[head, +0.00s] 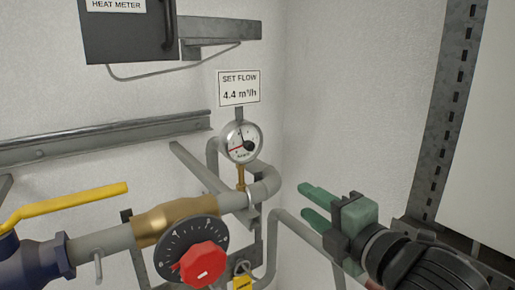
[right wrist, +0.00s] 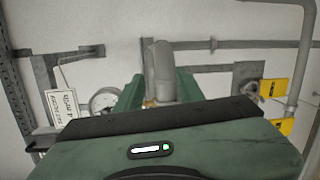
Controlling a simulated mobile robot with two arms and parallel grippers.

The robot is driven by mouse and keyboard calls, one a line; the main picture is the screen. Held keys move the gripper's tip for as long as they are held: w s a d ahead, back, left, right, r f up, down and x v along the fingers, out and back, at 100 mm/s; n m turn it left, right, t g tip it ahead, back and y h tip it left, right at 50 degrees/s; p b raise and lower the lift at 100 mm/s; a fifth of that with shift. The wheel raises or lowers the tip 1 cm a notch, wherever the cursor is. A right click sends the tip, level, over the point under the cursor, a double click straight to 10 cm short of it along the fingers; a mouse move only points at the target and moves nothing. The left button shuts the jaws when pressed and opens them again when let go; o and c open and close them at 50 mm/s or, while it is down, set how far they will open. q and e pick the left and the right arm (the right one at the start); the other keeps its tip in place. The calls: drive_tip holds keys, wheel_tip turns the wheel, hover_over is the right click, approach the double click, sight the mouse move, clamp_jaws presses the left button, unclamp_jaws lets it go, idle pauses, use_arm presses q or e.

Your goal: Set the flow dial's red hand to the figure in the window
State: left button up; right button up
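The round flow gauge (head: 241,142) has a white face with a black hand and a red hand; the red hand points to the lower left. Its figures are too small to read. A sign above it (head: 239,88) reads "SET FLOW 4.4 m³/h". Below stands a black scale dial with a red knob (head: 203,262) on a brass valve body. My right gripper (head: 309,204) has green fingers, apart and empty, to the right of the dial and lower than the gauge. In the right wrist view the gauge (right wrist: 104,101) shows left of the open fingers (right wrist: 158,88). My left gripper is not in view.
A yellow lever (head: 72,204) sits on a blue valve at the left. A dark heat meter box (head: 125,35) hangs at the upper left. Grey pipes run around the gauge and below it. A yellow tag (head: 242,283) hangs low. The wall right of the gauge is clear.

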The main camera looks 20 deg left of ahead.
sight(251, 147)
drive_tip(key=s+a+r+n+g+y, duration=0.1)
drive_tip(key=s+a+r+n+y, duration=0.25)
drive_tip(key=s+r+n, duration=0.45)
drive_tip(key=shift+n+h, duration=0.45)
drive_tip(key=shift+n, duration=0.35)
drive_tip(key=w+a+p, duration=0.1)
drive_tip(key=w, duration=0.1)
drive_tip(key=w+a+r+p, duration=0.1)
drive_tip(key=w+a, duration=0.1)
drive_tip(key=w+a+r+p, duration=0.1)
drive_tip(key=w+a, duration=0.1)
drive_tip(key=shift+a, duration=0.25)
drive_tip(key=shift+w+a, duration=0.25)
drive_tip(key=shift+a, duration=0.1)
drive_tip(key=shift+f, duration=0.1)
drive_tip(key=shift+c, duration=0.4)
clamp_jaws()
